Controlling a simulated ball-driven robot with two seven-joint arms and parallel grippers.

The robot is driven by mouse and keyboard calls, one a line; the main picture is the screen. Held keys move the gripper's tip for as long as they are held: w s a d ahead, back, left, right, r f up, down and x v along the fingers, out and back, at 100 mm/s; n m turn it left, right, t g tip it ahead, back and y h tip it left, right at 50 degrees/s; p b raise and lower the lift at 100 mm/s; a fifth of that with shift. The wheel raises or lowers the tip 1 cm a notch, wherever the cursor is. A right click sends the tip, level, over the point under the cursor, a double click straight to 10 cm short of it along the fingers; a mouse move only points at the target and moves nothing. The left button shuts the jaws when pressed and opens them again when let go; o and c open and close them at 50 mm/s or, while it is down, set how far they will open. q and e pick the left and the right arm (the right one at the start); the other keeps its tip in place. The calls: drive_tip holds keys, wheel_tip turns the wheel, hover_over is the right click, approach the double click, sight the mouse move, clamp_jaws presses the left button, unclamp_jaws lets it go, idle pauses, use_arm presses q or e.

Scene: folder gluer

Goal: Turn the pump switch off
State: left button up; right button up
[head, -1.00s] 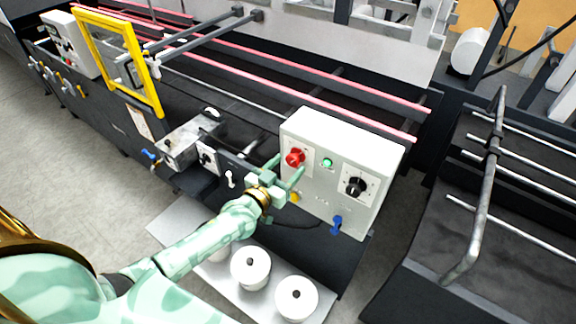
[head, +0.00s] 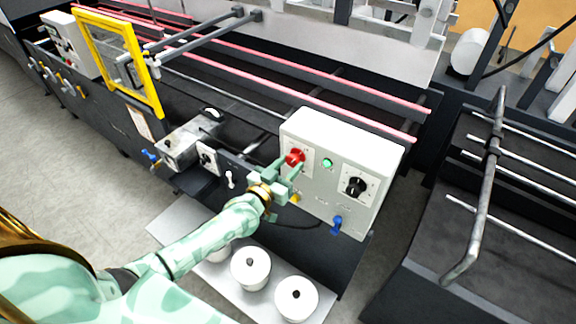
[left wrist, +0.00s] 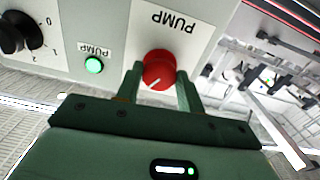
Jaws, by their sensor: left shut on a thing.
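The pump switch (head: 295,157) is a red rotary knob on a white plate at the left of the grey-white control box (head: 350,135). In the left wrist view the red knob (left wrist: 159,70) sits between my fingers below an upside-down PUMP label, its white mark slanted. My left gripper (head: 288,166) is shut on the knob, one finger on each side. A green pump lamp (head: 327,163) to the right of the knob is lit, and it also shows in the left wrist view (left wrist: 94,65). My right gripper is not in view.
A black dial (head: 355,187) is right of the lamp. White pots (head: 250,268) stand on a plate below. A metal frame machine (head: 480,200) stands at right.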

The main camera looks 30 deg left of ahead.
use_arm(q)
drive_tip(key=n, duration=0.2)
drive_tip(key=shift+n, duration=0.4)
drive_tip(key=n, duration=0.3)
drive_tip(key=shift+n+p, duration=0.3)
drive_tip(key=shift+p, duration=0.1)
drive_tip(key=n, duration=0.3)
drive_tip(key=shift+n, duration=1.8)
drive_tip(key=o, duration=1)
drive_tip(key=s, duration=0.5)
drive_tip(key=s+a, duration=0.1)
drive_tip(key=s, duration=0.4)
drive_tip(key=s+a, duration=0.1)
drive_tip(key=s, duration=0.5)
drive_tip(key=shift+s+a+b, duration=0.1)
drive_tip(key=shift+b, duration=0.25)
